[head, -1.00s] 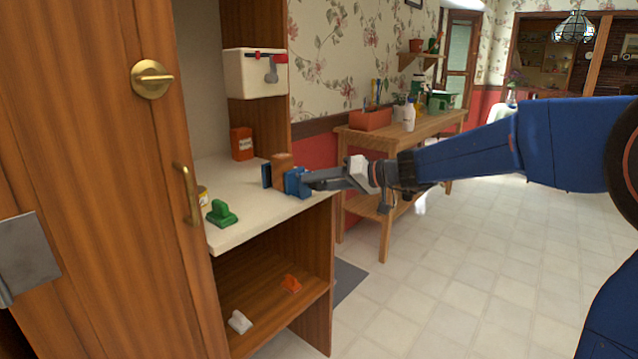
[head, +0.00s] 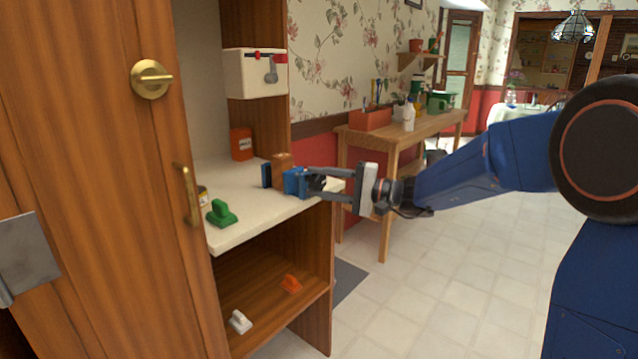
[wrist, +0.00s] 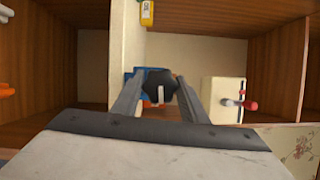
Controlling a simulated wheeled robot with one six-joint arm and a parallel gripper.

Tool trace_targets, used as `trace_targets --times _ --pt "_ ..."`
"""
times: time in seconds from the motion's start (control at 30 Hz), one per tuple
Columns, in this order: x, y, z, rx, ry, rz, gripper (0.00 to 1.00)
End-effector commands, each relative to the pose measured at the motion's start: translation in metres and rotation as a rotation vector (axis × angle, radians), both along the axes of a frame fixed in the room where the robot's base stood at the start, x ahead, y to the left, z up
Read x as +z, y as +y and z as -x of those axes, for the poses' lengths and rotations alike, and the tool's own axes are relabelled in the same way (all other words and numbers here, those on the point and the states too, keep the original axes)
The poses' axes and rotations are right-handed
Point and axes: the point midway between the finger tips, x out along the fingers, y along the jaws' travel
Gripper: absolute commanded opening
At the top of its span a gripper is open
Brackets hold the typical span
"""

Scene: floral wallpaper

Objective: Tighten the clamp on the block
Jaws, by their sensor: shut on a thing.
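The clamp (head: 296,181) is blue and stands on the pale shelf near its right edge. A brown wooden block (head: 281,170) sits between its blue jaws. The clamp's black knob (head: 317,183) faces right, toward my arm; in the wrist view the knob (wrist: 160,84) is dark and lobed with a white mark. My gripper (head: 318,183) comes in from the right, shut on the knob with one finger on each side. In the wrist view my gripper (wrist: 160,92) has its fingers on either side of the knob, and the knob hides most of the clamp and block.
A green object (head: 221,213) and an orange box (head: 241,144) stand on the same shelf. A white box with a red lever (head: 256,73) hangs above. A cabinet door (head: 90,180) stands at the left. White and orange items lie on the lower shelf. Open floor is at the right.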

Motion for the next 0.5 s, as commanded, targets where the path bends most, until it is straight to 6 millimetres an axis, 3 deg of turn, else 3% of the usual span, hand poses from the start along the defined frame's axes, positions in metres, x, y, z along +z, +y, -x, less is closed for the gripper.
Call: trace_targets --times 0.5 --pt "-0.0022 -0.0003 0.0001 -0.002 0.39 -0.301 0.17"
